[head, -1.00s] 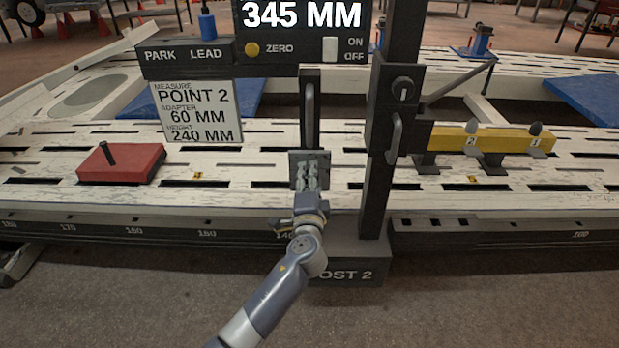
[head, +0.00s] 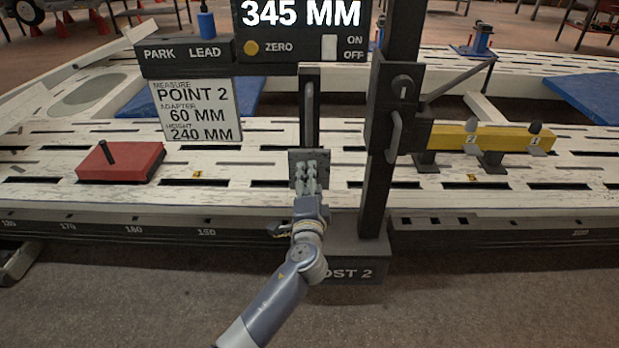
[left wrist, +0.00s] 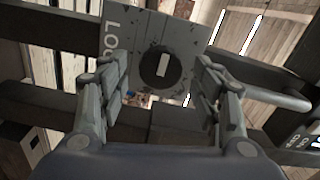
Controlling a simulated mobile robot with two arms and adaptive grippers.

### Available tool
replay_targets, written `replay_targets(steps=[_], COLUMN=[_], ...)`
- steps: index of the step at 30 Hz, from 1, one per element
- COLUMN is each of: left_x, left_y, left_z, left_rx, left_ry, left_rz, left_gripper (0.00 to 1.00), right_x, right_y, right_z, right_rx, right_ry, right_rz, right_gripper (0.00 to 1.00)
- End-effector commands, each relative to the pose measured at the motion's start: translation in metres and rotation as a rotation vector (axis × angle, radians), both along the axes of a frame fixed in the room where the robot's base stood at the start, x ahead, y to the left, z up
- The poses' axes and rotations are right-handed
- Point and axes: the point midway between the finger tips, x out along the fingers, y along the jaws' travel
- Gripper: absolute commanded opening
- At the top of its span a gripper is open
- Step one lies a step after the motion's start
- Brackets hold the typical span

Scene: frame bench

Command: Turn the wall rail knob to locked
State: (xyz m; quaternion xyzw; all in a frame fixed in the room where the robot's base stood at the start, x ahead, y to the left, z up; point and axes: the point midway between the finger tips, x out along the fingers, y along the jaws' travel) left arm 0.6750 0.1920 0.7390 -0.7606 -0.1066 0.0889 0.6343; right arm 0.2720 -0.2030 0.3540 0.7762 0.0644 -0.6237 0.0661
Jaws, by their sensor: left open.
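In the left wrist view, a round dark knob (left wrist: 162,68) with a white pointer bar sits on a worn grey plate (left wrist: 190,35). The bar stands nearly upright in that picture, slightly tilted. Part of a word, "LOC", runs sideways at the plate's left. My left gripper (left wrist: 163,72) is open, one finger on each side of the knob, with visible gaps to it. In the head view, my left gripper (head: 309,176) is in front of the plate (head: 295,157), below a dark upright rail with a handle, and hides the knob. My right gripper is not in view.
A dark post (head: 375,200) with another knob (head: 403,88) and a handle stands close right. A yellow bar (head: 490,138) extends right of it. A display box (head: 302,20) and a measure card (head: 196,110) are up left. A red block (head: 120,162) lies on the bench.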

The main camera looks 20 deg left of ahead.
Motion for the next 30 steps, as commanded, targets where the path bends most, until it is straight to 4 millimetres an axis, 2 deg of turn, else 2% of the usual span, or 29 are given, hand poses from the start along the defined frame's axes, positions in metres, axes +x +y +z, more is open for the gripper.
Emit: replay_targets(steps=[9, 15, 21, 30], left_x=[-0.063, -0.089, -0.097, -0.097], left_y=[-0.018, -0.025, -0.028, -0.028], left_z=[-0.001, -0.001, 0.000, 0.000], left_rx=[-0.002, 0.000, -0.001, 0.000], left_ry=[0.003, 0.001, 0.000, 0.000], left_rz=[-0.001, 0.001, 0.000, 0.001], left_gripper=[0.59, 0.59, 0.59, 0.59], right_x=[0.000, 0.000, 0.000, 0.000], right_y=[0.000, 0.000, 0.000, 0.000], right_z=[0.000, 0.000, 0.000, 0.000], right_rx=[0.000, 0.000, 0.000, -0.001], right_ry=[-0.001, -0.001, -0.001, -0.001], right_rz=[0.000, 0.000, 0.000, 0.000], right_gripper=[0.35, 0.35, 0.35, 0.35])
